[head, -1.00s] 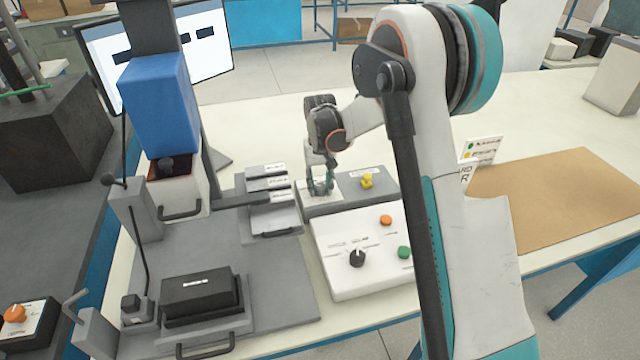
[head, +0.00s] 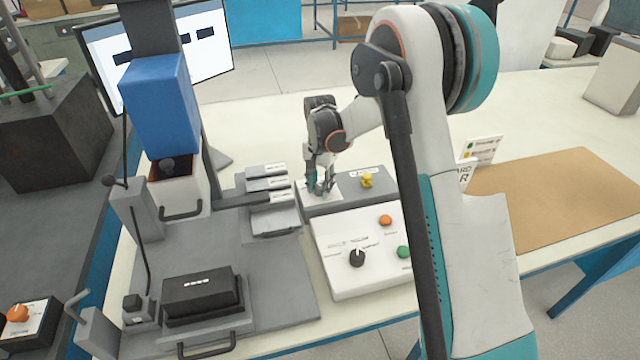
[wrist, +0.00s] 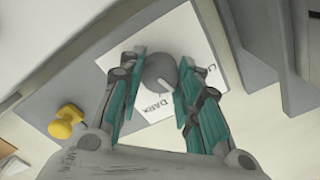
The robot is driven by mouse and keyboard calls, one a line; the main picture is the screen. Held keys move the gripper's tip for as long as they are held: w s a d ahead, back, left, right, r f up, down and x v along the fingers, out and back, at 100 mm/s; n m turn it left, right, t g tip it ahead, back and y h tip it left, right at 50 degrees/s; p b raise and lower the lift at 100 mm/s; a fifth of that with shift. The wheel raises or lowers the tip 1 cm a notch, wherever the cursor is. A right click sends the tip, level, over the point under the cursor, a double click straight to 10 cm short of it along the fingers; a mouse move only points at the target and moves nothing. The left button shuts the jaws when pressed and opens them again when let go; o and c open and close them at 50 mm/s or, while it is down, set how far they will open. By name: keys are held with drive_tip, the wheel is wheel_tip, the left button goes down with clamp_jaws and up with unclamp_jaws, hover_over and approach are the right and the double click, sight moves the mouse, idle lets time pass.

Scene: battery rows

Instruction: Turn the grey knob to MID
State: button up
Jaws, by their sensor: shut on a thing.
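The grey knob (wrist: 160,70) shows in the wrist view on a white label plate (wrist: 143,50). My gripper (wrist: 157,85) is shut on the knob, with one teal-padded finger on each side of it. A pale pointer line on the knob aims down and to the left of the wrist view, near the printed word "DARK". Part of another word shows at the plate's right; the MID mark cannot be made out. In the head view my gripper (head: 320,188) is over the plate, and its fingers hide the knob.
A yellow knob (head: 367,180) stands on the same grey box (head: 350,197). In front is a white panel (head: 335,285) with a black knob (head: 357,257), an orange button (head: 385,220) and a green button (head: 404,252). Grey blocks (head: 268,184) stand close to the left.

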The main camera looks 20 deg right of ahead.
sight(320, 186)
idle(0.4)
drive_tip(key=o, duration=1.1)
wheel_tip(320, 186, up, 12)
drive_tip(key=shift+r, duration=0.1)
